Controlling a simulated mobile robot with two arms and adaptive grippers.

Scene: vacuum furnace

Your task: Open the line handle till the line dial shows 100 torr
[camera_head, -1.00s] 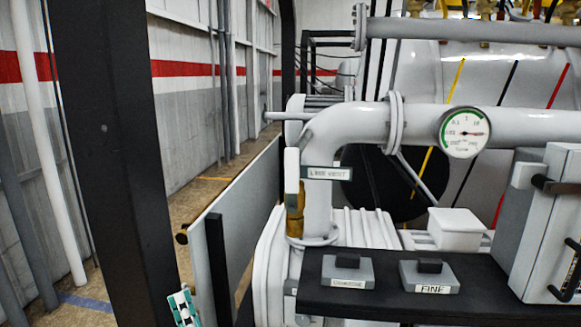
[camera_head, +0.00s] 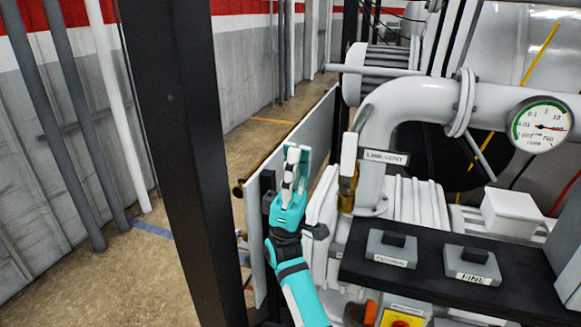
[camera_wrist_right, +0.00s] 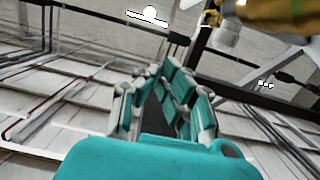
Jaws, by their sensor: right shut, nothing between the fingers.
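The line handle (camera_head: 348,154) is a white upright lever above a brass valve body (camera_head: 347,188), beside the LINE VENT label (camera_head: 386,157). The line dial (camera_head: 540,124) is a round white gauge with a green arc on the pipe; its red needle points right, but the exact reading is too small to tell. My right gripper (camera_head: 298,152) is shut and empty, fingers up, left of the handle and apart from it in the picture. In the right wrist view its fingers (camera_wrist_right: 159,74) converge, and a brass part (camera_wrist_right: 265,12) shows at top right. My left gripper is not in view.
A thick white pipe (camera_head: 405,108) bends above the valve. A black shelf (camera_head: 420,285) with two grey switch boxes is at the lower right. A black post (camera_head: 180,150) stands left of my arm, and a grey panel (camera_head: 300,140) stands behind my gripper.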

